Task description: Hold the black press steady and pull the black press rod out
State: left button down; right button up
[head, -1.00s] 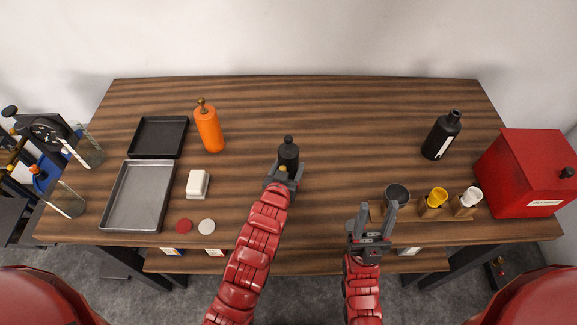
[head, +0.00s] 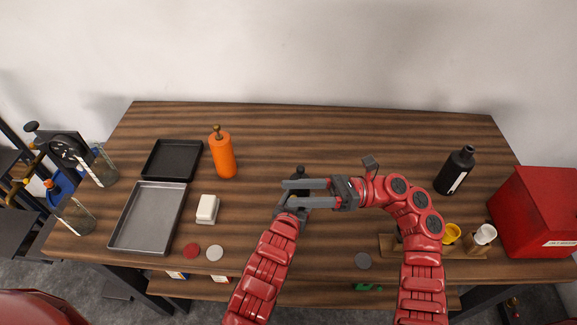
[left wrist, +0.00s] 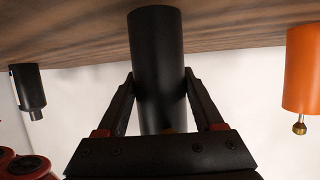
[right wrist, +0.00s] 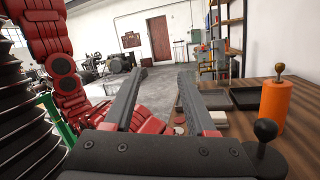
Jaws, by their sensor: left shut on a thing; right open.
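The black press stands upright on the table. Its dark cylinder (left wrist: 157,60) fills the space between my left gripper's fingers (left wrist: 158,100), which are shut on it. In the head view my left gripper (head: 292,208) holds it low, and my right gripper partly hides the body. The rod's black ball knob (head: 300,170) shows at the top. My right gripper (head: 284,193) is open, its fingers pointing left across the press. In the right wrist view the knob (right wrist: 265,130) sits to the right of the fingers (right wrist: 157,85), not between them.
An orange press (head: 222,156) stands left of the black one. A black tray (head: 172,160), a metal tray (head: 148,218) and a white block (head: 207,209) lie further left. A black bottle (head: 455,170), cups (head: 485,234) and a red box (head: 537,213) are right. The back middle is clear.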

aim_at(300, 173)
jog(key=w+d+f+m+t+h, duration=0.1)
jog(key=w+d+f+t+h, duration=0.1)
jog(key=w+d+f+t, duration=0.6)
jog(key=w+a+r+g, duration=0.1)
jog(key=w+a+r, duration=0.1)
jog(key=a, duration=0.8)
jog(key=shift+w+a, duration=0.25)
jog(key=shift+w, duration=0.4)
jog(key=shift+r, duration=0.1)
grip_shut()
jog(key=shift+r, duration=0.1)
